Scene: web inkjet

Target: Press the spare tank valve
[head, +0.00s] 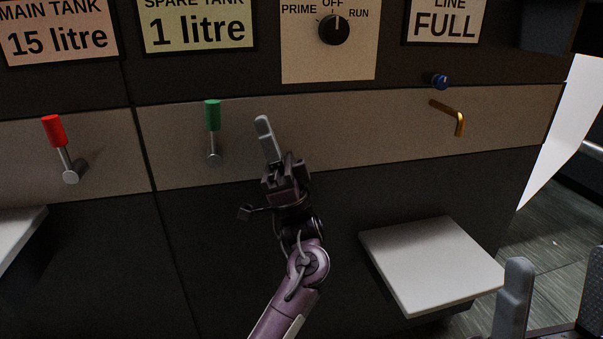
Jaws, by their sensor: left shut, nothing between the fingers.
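The spare tank valve is a lever with a green grip (212,115) on a metal stem. It stands upright on the light band of the panel, below the label "SPARE TANK 1 litre" (196,24). My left gripper (264,122) is shut and empty, its grey fingers pointing up. In the picture its fingertips are just right of the green grip, with a visible gap between them. My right gripper (556,262) shows partly at the bottom right corner, its two grey fingers wide apart with nothing between them.
A red-gripped lever (54,131) is at the left, under the main tank label. A dial (334,30) points to OFF. A blue knob (440,81) sits above a brass spout (451,113). A white shelf (432,264) juts out below it, another (18,238) at the left edge.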

